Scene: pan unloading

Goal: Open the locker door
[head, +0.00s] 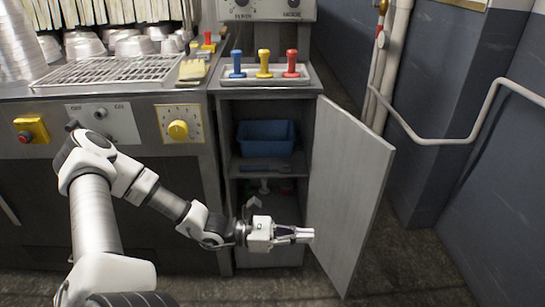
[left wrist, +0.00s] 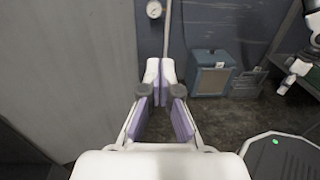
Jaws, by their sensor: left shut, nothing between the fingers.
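The locker (head: 265,100) stands right of the metal counter, and its grey door (head: 348,190) is swung wide open to the right. Its inside shows a shelf. My left gripper (head: 305,235) is shut and empty, in front of the lower opening, with its tips pointing right at the door's inner face. In the left wrist view my left gripper (left wrist: 160,75) has its fingers together, with a grey panel, seemingly the door (left wrist: 70,70), on the left. I cannot tell whether the tips touch it. A white piece at that view's right edge looks like my right gripper (left wrist: 290,77); its fingers are unclear.
A blue bin (head: 266,137) sits on the locker shelf. Blue, yellow and red handled stamps (head: 263,65) stand on top. White pipes (head: 440,139) run along the wall at the right. Floor beyond the door is clear. A blue-grey box (left wrist: 210,72) stands by the wall.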

